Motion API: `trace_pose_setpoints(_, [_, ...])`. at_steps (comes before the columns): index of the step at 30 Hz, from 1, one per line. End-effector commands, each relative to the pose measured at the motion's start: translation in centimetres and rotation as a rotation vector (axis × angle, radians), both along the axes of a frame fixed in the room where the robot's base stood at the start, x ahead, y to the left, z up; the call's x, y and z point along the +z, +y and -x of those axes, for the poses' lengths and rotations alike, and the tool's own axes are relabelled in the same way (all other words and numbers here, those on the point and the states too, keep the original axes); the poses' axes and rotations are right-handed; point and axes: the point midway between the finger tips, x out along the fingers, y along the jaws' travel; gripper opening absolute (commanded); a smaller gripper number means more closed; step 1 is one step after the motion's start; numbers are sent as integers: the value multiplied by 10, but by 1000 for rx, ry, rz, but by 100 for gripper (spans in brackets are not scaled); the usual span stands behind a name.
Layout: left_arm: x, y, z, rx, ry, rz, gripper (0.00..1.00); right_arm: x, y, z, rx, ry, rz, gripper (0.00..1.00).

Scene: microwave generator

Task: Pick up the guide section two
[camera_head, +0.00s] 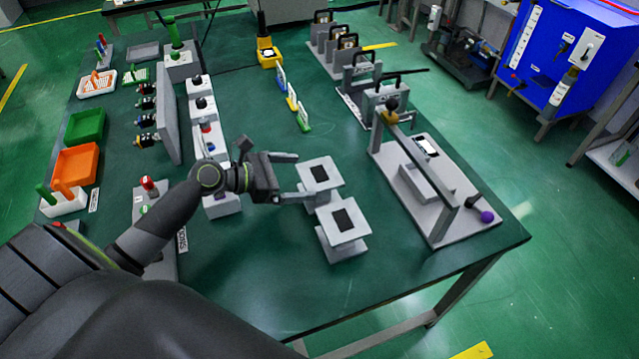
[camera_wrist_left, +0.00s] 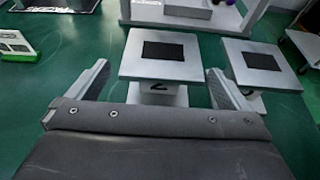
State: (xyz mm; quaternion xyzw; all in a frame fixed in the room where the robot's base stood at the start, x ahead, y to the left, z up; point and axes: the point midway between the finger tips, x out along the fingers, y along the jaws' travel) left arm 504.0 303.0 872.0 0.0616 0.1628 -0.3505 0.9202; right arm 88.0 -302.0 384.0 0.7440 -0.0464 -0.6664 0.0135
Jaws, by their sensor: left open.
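Guide section two (camera_head: 319,174) is a light grey block with a square top plate and a black patch, standing on the green table. In the left wrist view guide section two (camera_wrist_left: 165,55) shows a dark "2" on its front below the plate. My left gripper (camera_head: 302,177) is open and level, pointing at it from the left. In the left wrist view the fingers of the left gripper (camera_wrist_left: 157,75) stand apart on either side of the plate's near part, with no clear contact. My right gripper is not in view.
A similar guide section (camera_head: 343,219) stands close beside it, nearer the table's front edge; it also shows in the left wrist view (camera_wrist_left: 258,65). A grey frame fixture (camera_head: 440,190) stands to the right. Grey switch boxes (camera_head: 200,115) line the left. The table's front area is clear.

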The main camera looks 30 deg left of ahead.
Motion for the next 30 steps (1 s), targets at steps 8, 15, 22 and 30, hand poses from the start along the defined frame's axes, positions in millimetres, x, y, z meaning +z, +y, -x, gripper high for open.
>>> trace_pose_setpoints(8, [-5,-11,-11,-1,-1,1,100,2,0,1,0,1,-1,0])
trace_pose_setpoints(15, [-14,-33,-32,0,0,4,100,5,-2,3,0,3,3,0])
trace_pose_setpoints(22, [-21,-42,-42,0,-1,-1,100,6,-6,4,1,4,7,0])
trace_pose_setpoints(30, [-21,-42,-42,0,0,-1,90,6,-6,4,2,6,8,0])
